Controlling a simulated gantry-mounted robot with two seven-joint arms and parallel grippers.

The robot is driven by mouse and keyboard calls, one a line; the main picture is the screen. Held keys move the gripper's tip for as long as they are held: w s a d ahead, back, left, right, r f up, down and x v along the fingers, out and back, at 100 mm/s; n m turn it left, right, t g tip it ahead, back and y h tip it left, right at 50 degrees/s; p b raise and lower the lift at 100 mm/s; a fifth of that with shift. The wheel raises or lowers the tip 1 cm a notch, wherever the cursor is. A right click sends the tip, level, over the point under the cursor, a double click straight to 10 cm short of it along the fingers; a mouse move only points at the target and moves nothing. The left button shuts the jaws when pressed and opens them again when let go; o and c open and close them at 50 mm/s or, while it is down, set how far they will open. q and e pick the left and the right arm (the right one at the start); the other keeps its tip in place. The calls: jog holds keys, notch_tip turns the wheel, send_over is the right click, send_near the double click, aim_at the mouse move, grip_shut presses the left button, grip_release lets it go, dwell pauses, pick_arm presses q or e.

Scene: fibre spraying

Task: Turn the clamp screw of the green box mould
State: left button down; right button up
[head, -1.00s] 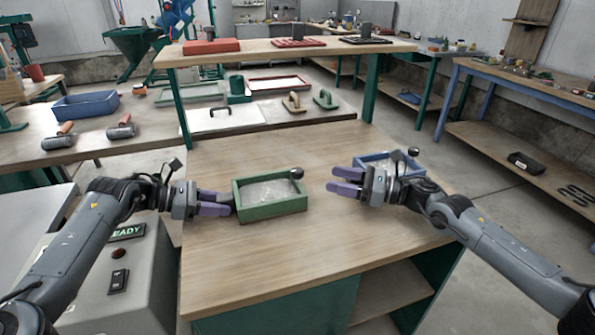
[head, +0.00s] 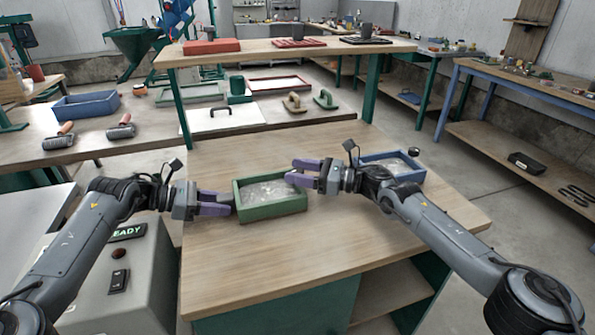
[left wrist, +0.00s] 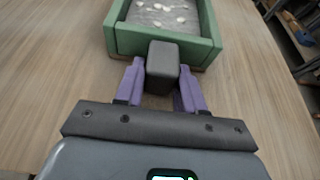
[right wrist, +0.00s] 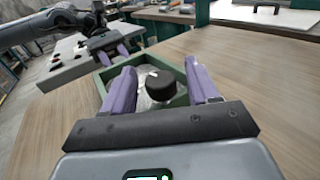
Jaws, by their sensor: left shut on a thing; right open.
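The green box mould (head: 270,211) stands on the near wooden table with grey, pale-flecked material inside. My left gripper (head: 218,204) is at the mould's left side. In the left wrist view (left wrist: 161,85) its purple fingers are shut on a dark grey block-shaped handle (left wrist: 162,67) on the mould's wall. My right gripper (head: 298,173) is open at the mould's right back corner. In the right wrist view the round black knob of the clamp screw (right wrist: 160,83) shows between the open fingers (right wrist: 158,85). I cannot tell whether they touch it. In the head view the right gripper hides this knob.
A blue box mould (head: 408,170) with a black knob (head: 413,151) stands right of the green one, partly behind my right arm. The table front (head: 300,265) is clear. A raised shelf (head: 290,50) stands behind.

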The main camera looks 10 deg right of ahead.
jog(key=shift+w+a, duration=0.1)
jog(key=shift+a, duration=0.2)
jog(key=c, duration=0.9)
jog(key=shift+c, duration=0.2)
jog(key=shift+m+t+h, duration=0.3)
jog(key=shift+m+t, duration=0.1)
jog(key=shift+t, duration=0.2)
jog(key=m+t+h, duration=0.2)
jog(key=m+t, duration=0.1)
jog(key=t, duration=0.1)
jog(key=shift+h, duration=0.4)
jog(key=shift+m+t+h, duration=1.2)
jog(key=shift+h, duration=0.1)
